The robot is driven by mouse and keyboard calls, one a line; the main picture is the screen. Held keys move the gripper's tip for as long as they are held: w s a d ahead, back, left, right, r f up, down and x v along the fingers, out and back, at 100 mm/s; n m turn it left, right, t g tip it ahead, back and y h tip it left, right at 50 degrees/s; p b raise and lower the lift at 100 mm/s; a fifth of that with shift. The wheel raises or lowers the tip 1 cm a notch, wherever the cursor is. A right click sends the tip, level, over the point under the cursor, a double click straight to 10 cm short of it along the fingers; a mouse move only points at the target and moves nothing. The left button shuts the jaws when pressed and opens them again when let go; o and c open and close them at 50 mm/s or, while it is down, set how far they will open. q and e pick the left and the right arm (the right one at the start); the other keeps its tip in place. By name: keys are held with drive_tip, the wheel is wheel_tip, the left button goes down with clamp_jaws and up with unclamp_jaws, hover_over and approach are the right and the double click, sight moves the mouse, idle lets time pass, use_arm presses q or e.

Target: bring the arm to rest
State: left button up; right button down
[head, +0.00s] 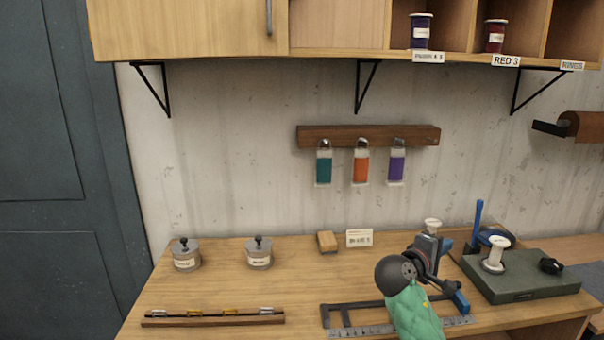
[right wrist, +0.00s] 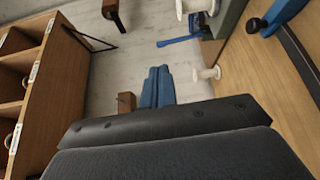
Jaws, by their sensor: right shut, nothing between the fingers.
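My right arm comes up from the bottom of the head view in a green sleeve, with a dark round joint. Its gripper (head: 446,244) is held over the right part of the bench. In the right wrist view the blue fingers of the right gripper (right wrist: 157,88) lie side by side, shut and empty. A white spool (right wrist: 206,73) shows beside and beyond the fingers; in the head view the spool (head: 432,224) is partly hidden by the hand. My left gripper is not in view.
The workbench (head: 220,290) carries two lidded jars, a wooden rack (head: 213,317) and a frame (head: 340,318). Shelves (head: 345,25) and a tag rail (head: 370,135) are above. The bench's middle left is clear.

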drive_tip(key=s+d+r+n+h, duration=0.1)
drive_tip(key=s+d+r+h, duration=0.25)
drive_tip(key=d+r, duration=0.55)
drive_tip(key=s+d+r+n+h, duration=0.1)
drive_tip(key=s+d+r+h, duration=0.4)
drive_tip(key=d, duration=0.9)
drive_tip(key=s+f+n+y, duration=0.3)
drive_tip(key=f+y, duration=0.8)
drive_tip(key=f, duration=2.2)
drive_tip(key=s+a+f+m+g+y, duration=0.2)
drive_tip(key=s+a+f+g+y, duration=0.1)
drive_tip(key=s+f, duration=0.9)
drive_tip(key=s+a+f+m+g+y, duration=0.2)
drive_tip(key=s+f+g, duration=0.2)
drive_tip(key=s+f, duration=0.85)
drive_tip(key=s+a+f+m+g+y, duration=0.1)
drive_tip(key=s+a+f+m+y, duration=0.15)
drive_tip(key=a, duration=0.55)
drive_tip(key=s+a+f+m+y, duration=0.1)
drive_tip(key=s+a+f, duration=0.25)
drive_tip(key=a, duration=0.45)
drive_tip(key=a+f+m+y, duration=0.1)
drive_tip(key=a+m+y, duration=0.2)
drive_tip(key=a, duration=1.8)
drive_tip(key=shift+s+f+g+y, duration=0.15)
drive_tip(key=shift+f+g+y, duration=0.15)
drive_tip(key=shift+y, duration=0.4)
